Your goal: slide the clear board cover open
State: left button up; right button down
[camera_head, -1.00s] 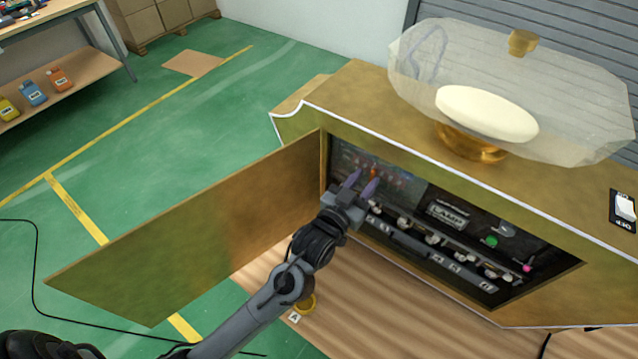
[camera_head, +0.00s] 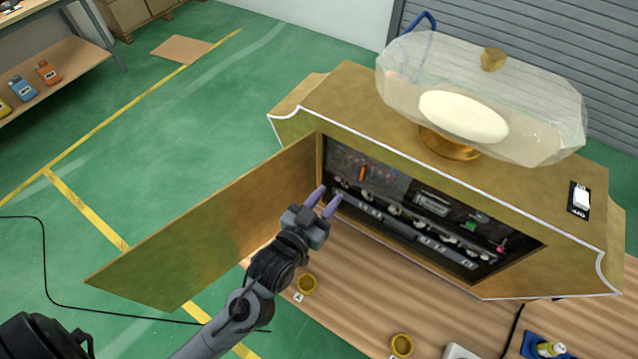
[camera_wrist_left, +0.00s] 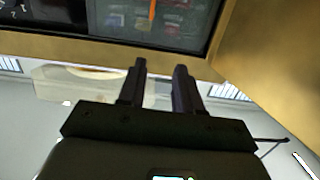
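A clear, greyish board cover (camera_head: 385,173) lies over the left part of the dark board (camera_head: 440,205) inside the gold cabinet. A small upright orange piece (camera_head: 362,172) shows at the cover; it also shows at the top of the left wrist view (camera_wrist_left: 152,10). My left gripper (camera_head: 327,194) is at the cabinet opening's lower left edge, below and left of the orange piece. Its two purple-grey fingers are apart with nothing between them. They also show apart in the left wrist view (camera_wrist_left: 160,75), below the opening's gold rim. My right gripper is not in view.
The gold cabinet door (camera_head: 200,235) stands swung open to the left of my left gripper. A clear dome (camera_head: 540,110) and a white switch (camera_head: 581,198) are on top of the cabinet.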

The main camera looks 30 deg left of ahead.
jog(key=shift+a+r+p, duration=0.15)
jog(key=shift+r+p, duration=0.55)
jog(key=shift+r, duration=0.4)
